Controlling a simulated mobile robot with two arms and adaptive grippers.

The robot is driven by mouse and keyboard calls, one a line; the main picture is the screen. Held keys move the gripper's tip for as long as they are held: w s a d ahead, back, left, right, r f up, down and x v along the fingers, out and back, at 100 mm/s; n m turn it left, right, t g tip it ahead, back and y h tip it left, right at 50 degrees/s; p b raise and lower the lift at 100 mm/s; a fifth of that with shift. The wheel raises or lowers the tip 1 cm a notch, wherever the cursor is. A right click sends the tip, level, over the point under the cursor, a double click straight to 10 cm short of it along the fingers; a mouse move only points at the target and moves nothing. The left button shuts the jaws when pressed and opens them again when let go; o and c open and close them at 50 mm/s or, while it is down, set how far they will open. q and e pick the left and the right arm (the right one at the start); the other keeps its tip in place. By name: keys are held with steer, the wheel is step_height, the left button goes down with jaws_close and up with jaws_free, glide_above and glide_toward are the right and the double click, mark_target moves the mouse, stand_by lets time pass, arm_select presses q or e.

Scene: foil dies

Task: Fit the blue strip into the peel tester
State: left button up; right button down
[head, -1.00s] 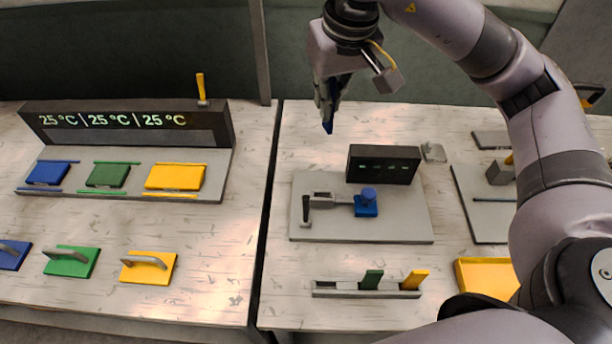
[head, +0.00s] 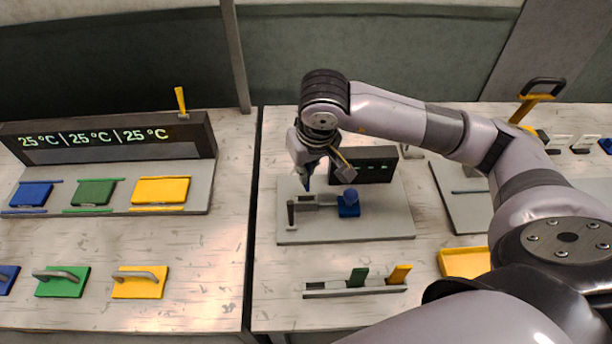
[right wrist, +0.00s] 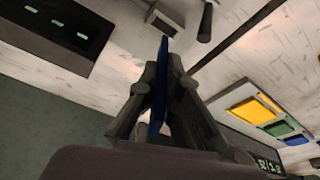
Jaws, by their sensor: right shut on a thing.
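The blue strip (head: 307,184) is held upright by my right gripper (head: 307,176), just above the peel tester's grey base plate (head: 345,232). In the right wrist view the strip (right wrist: 159,85) stands edge-on between the shut fingers (right wrist: 160,100). The tester has a grey channel or jaw (head: 318,199), a small upright lever (head: 291,215) at left and a blue block with a round knob (head: 348,205) at right. The strip's lower end is near the channel's back left; I cannot tell whether it touches. My left gripper is not in view.
A dark display (head: 376,171) stands behind the tester, partly hidden by my wrist. A yellow tray (head: 463,263) lies to the right. Table left of the rack is clear.

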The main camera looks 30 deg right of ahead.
step_height(320, 180, down, 3)
steer(key=shift+f+p, duration=0.15)
steer(key=shift+p, duration=0.25)
steer(key=shift+f, duration=0.35)
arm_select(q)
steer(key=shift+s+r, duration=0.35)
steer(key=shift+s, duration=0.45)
arm_select(e)
steer(key=shift+f, duration=0.1)
steer(key=c, duration=1.8)
jaws_free()
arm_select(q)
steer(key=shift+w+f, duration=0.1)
